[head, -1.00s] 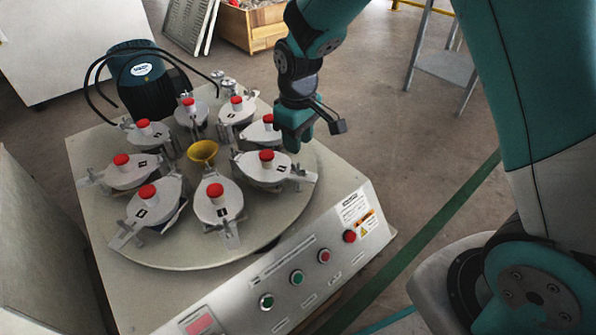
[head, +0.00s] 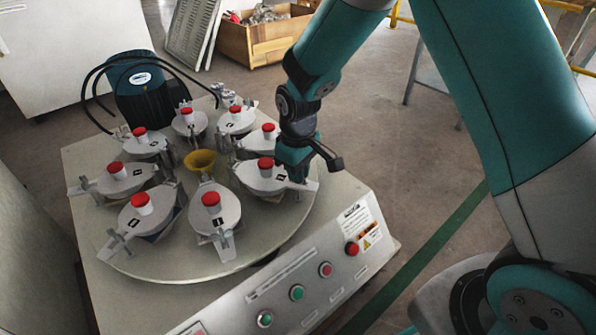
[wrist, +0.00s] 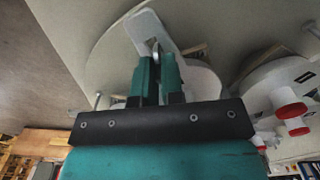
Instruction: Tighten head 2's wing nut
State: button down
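Several grinding heads with red knobs stand in a ring on a round turntable (head: 180,272). My gripper (head: 296,180) is low at the outer end of the right-front head (head: 258,180); its number is too small to read. In the wrist view, my two teal fingers (wrist: 157,60) point at that head's light clamp arm (wrist: 150,28), with a narrow gap between them. A small metal wing nut (wrist: 155,46) shows right at the fingertips. I cannot tell whether the fingers press on it. In the head view my gripper hides this nut.
A neighbouring head with a red knob (wrist: 290,110) is at the right of the wrist view. A yellow funnel (head: 202,160) sits mid-turntable, and a dark motor (head: 150,95) with hoses stands behind. The button panel (head: 300,285) is in front. Open floor lies to the right.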

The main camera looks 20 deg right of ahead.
jog(key=shift+r+m+p, duration=0.15)
jog(key=shift+m+p, duration=0.25)
jog(key=shift+p, duration=0.3)
jog(key=shift+r+m+p, duration=0.1)
jog(key=shift+m+p, duration=0.5)
jog(key=shift+p, duration=0.3)
jog(key=m+p, duration=0.4)
jog(key=p, duration=0.1)
jog(key=m+p, duration=0.4)
jog(key=shift+m, duration=0.4)
jog(key=shift+a+f+m+p, duration=0.1)
jog(key=shift+f+m+p, duration=0.1)
jog(key=shift+m+p, duration=1.45)
jog(key=shift+m, duration=0.55)
jog(key=c, duration=1.2)
grip_release()
jog(key=shift+c, duration=0.2)
